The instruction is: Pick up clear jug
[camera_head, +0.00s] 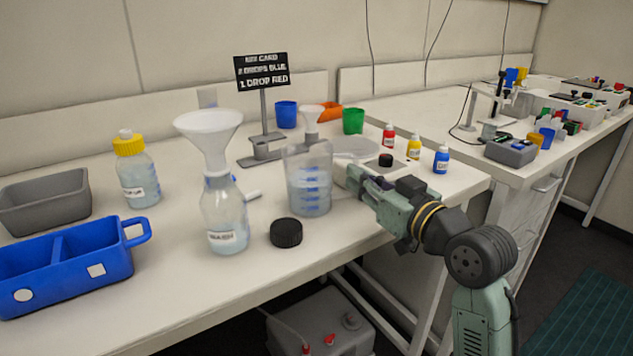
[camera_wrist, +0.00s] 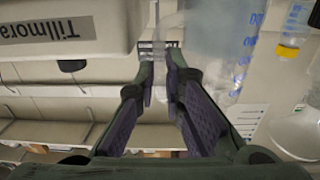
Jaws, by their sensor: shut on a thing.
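The clear jug (camera_head: 309,185) stands upright on the white bench, with blue graduation marks and some pale liquid in it. My gripper (camera_head: 350,177) reaches in from the right at the jug's right side. In the wrist view, the jug's transparent wall with blue marks (camera_wrist: 215,40) fills the upper middle. My gripper's two fingers (camera_wrist: 163,75) are shut on a clear part at the jug's side, seemingly its handle. The exact contact is hard to see through the clear material.
A bottle with a white funnel (camera_head: 226,205) and a black cap (camera_head: 286,233) stand close left of the jug. A sign stand (camera_head: 262,140) is behind. Small dropper bottles (camera_head: 413,148) stand to the right.

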